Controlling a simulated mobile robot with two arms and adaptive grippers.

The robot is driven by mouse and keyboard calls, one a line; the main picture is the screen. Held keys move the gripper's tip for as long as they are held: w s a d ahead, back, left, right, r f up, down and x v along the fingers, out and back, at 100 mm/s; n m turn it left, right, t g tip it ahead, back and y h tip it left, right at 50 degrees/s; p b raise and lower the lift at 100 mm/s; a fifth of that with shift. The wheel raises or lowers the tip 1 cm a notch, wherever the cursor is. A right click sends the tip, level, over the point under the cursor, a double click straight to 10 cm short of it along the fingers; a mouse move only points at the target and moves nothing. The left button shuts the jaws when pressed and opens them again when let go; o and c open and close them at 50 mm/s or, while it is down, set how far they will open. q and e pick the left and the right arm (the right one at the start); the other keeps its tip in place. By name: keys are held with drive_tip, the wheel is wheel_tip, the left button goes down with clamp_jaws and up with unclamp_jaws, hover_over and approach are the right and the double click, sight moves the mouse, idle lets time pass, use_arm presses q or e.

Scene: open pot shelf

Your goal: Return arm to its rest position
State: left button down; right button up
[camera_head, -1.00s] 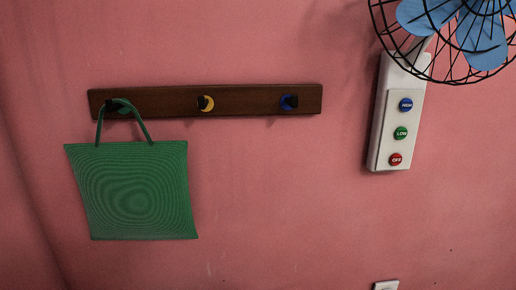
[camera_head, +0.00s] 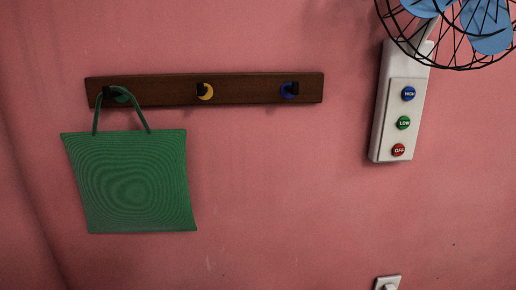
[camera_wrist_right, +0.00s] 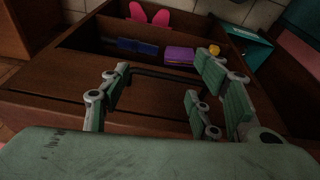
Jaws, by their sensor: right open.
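My right gripper (camera_wrist_right: 162,72) shows in the right wrist view, with its green-grey fingers spread apart and nothing held between them. Beyond the fingers is brown wooden furniture (camera_wrist_right: 50,82) that looks like an open drawer. A dark bar (camera_wrist_right: 160,74), perhaps its handle, shows between the fingers; I cannot tell whether they touch it. Neither gripper shows in the head view, and my left gripper is in no view.
The head view shows a pink wall with a green bag (camera_head: 130,185) on a wooden hook rail (camera_head: 245,90), a fan control panel (camera_head: 402,110) and a switch (camera_head: 387,283). In the wrist view, the drawer holds a purple item (camera_wrist_right: 179,55) and a blue item (camera_wrist_right: 137,46). A teal box (camera_wrist_right: 248,47) is at right.

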drive_tip(key=s+f+b, duration=0.2)
drive_tip(key=s+f, duration=0.1)
drive_tip(key=f, duration=1.3)
drive_tip(key=s+d+f+g+b, duration=0.2)
drive_tip(key=s+d+f+b, duration=0.1)
drive_tip(key=s+f, duration=1.4)
wheel_tip(320, 180, down, 4)
drive_tip(key=shift+s+d+b, duration=0.15)
drive_tip(key=shift+b, duration=0.7)
